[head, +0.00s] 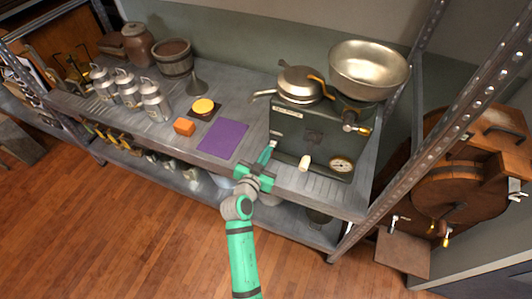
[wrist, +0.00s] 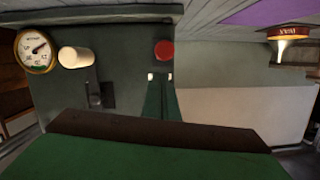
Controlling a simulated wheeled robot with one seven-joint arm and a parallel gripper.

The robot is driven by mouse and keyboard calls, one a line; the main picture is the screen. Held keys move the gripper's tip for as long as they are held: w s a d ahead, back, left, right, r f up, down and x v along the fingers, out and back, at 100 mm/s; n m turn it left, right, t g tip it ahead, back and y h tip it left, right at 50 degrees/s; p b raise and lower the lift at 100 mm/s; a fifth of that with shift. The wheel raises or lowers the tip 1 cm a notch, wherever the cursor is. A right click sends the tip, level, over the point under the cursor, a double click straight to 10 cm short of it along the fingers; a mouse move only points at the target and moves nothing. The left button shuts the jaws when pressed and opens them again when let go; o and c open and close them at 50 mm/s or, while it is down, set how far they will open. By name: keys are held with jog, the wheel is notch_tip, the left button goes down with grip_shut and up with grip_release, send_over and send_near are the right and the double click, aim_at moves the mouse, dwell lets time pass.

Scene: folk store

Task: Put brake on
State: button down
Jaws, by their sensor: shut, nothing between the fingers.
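A dark grey-green machine (head: 300,125) stands at the right of the shelf. Its front has a pale knob (head: 305,162), a round dial gauge (head: 341,164) and a small dark switch-like part (head: 313,136). In the wrist view are the gauge (wrist: 36,50), the pale knob (wrist: 75,57), the dark part (wrist: 97,96) and a red button (wrist: 163,50). I cannot tell which part is the brake. My gripper (head: 266,152) is at the left of the machine's front. Its shut, empty fingertips (wrist: 160,77) point at the panel just beside the red button; contact is unclear.
A metal bowl (head: 368,68) and a lidded pan (head: 300,84) sit on top of the machine. A perforated metal post (head: 385,160) rises at right. Wooden floor lies in front.

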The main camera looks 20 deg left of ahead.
jog(key=shift+a+f, duration=0.2)
jog(key=shift+f, duration=0.55)
jog(key=shift+w, duration=0.1)
jog(key=shift+f, duration=0.15)
